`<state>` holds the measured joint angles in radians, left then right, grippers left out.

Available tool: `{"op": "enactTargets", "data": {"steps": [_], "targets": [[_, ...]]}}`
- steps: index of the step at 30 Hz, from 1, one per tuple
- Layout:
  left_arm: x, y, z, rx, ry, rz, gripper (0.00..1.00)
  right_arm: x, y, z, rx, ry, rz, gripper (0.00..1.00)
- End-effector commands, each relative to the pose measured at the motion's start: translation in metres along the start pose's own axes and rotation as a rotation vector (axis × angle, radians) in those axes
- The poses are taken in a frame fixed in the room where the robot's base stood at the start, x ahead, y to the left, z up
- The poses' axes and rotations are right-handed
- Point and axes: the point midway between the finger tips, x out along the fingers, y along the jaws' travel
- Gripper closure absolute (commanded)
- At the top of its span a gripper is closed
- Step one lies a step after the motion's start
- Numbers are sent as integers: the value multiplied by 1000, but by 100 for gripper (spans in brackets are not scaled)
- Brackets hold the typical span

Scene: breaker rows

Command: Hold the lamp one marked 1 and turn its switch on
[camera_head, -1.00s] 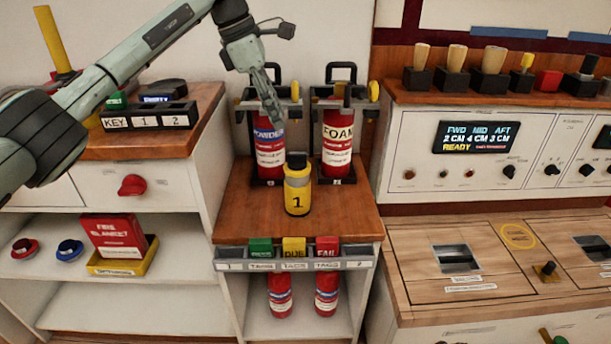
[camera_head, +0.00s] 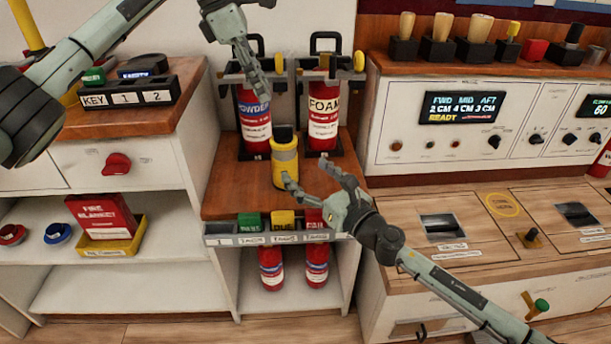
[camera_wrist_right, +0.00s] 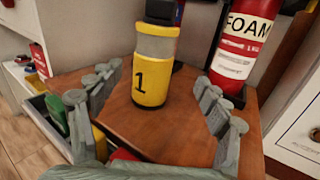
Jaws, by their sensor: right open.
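The lamp marked 1 (camera_head: 285,168) is a yellow cylinder with a grey band and black top. It stands upright on the wooden shelf top (camera_head: 225,200), and its black 1 shows in the right wrist view (camera_wrist_right: 153,85). My right gripper (camera_head: 312,178) is open in front of the lamp, low and to its right. In the right wrist view its fingers spread to either side of the lamp, with gaps visible. My left gripper (camera_head: 256,82) hangs above and left of the lamp, in front of the POWDER extinguisher; its finger opening is unclear. The lamp's switch is not distinguishable.
The POWDER (camera_head: 254,125) and FOAM (camera_head: 323,115) extinguishers stand close behind the lamp. A tag rail (camera_head: 222,240) with green, yellow and red tags runs along the shelf's front edge. A console (camera_head: 400,150) stands at right, a cabinet (camera_head: 75,165) at left.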

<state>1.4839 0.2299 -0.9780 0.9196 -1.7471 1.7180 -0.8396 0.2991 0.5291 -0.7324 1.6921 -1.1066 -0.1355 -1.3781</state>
Motion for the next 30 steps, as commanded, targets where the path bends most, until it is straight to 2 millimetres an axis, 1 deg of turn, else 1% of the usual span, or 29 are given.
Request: {"op": "enactTargets", "data": {"steps": [2, 5, 12, 18, 22, 29, 30], "targets": [[0, 0, 0, 0, 0, 0, 66, 4, 5, -5, -59, 12, 29, 23], [0, 0, 0, 0, 0, 0, 66, 13, 7, -6, -76, 16, 38, 23], [0, 0, 0, 0, 0, 0, 66, 50, 9, -6, -71, 14, 36, 23], [0, 0, 0, 0, 0, 0, 66, 73, 9, -7, -69, 15, 35, 23], [0, 0, 0, 0, 0, 0, 66, 79, 9, -7, -68, 15, 35, 23], [0, 0, 0, 0, 0, 0, 66, 79, 9, -7, -69, 15, 35, 23], [0, 0, 0, 0, 0, 0, 66, 79, 9, -7, -68, 15, 35, 25]]}}
